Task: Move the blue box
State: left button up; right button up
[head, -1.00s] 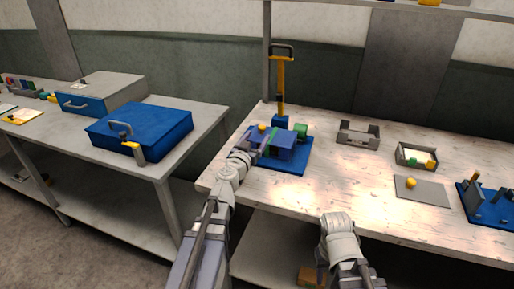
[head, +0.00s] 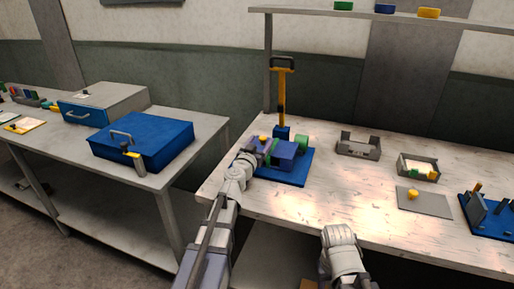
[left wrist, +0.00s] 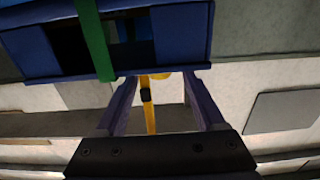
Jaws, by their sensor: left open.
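In the head view a blue box (head: 287,151) stands on a blue base plate (head: 296,179) at the left end of the right-hand workbench. My left gripper (head: 264,147) is at its left side, jaws open. In the left wrist view a blue box-like body with dark openings and a green strip (left wrist: 30,55) fills the top, just beyond the open fingers (left wrist: 159,78). I cannot tell whether the fingers touch it. A larger blue case (head: 150,139) with a handle lies on the left table.
A yellow-handled upright tool (head: 282,95) stands behind the base plate. Grey trays (head: 358,146), a grey plate (head: 428,204) and another blue fixture (head: 489,222) lie to the right. A shelf (head: 400,17) carries small coloured blocks.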

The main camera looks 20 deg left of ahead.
pick_arm(q)
jog(key=w, duration=0.2)
jog(key=shift+w, duration=0.4)
grip_shut()
dwell(0.3)
